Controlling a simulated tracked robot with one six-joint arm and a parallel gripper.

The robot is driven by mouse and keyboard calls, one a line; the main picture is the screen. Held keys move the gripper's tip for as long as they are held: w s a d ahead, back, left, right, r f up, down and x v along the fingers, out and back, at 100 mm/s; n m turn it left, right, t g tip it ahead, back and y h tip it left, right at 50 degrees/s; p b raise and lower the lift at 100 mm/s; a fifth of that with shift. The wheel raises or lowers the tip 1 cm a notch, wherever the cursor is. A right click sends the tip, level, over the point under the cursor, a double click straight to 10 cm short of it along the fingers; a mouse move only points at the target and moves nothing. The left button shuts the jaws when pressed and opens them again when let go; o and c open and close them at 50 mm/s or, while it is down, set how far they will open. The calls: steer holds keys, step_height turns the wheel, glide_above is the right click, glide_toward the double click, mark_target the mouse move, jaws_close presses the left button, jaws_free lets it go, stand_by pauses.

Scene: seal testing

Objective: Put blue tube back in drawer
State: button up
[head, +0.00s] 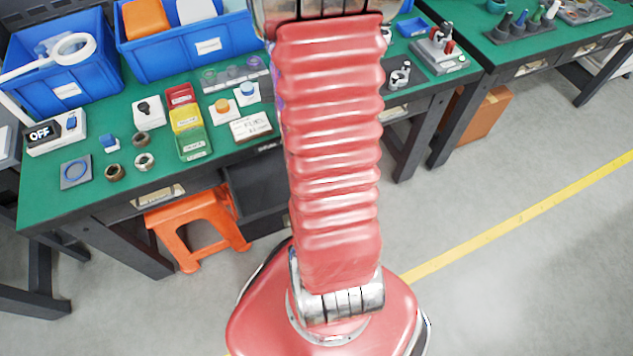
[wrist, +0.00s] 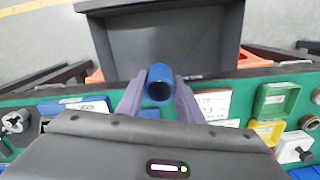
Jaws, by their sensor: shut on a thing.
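In the wrist view, my gripper (wrist: 159,100) is shut on the blue tube (wrist: 159,74). The tube stands between the two purple-grey fingers, its open end showing. A dark grey drawer (wrist: 172,45) is pulled out beyond the bench edge, just past the tube, and looks empty. In the head view the drawer (head: 262,185) shows partly, left of my red arm and below the bench front. The gripper and tube are hidden behind my arm in the head view.
The green workbench (head: 45,200) carries blue bins (head: 95,85), red, yellow and green trays (head: 186,118), a label card (head: 250,127) and several rings. An orange stool (head: 195,225) stands under the bench beside the drawer. A second bench (head: 510,50) is at right.

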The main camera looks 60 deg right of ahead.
steer(key=s+f+m, duration=0.1)
steer(key=s+f, duration=0.5)
steer(key=f, duration=0.4)
steer(key=shift+s+d+m, duration=0.15)
steer(key=shift+s+m, duration=0.15)
steer(key=shift+s, duration=0.05)
steer(key=shift+f, duration=0.1)
steer(key=shift+f, duration=2.8)
steer(key=shift+f, duration=0.1)
steer(key=shift+f, duration=2)
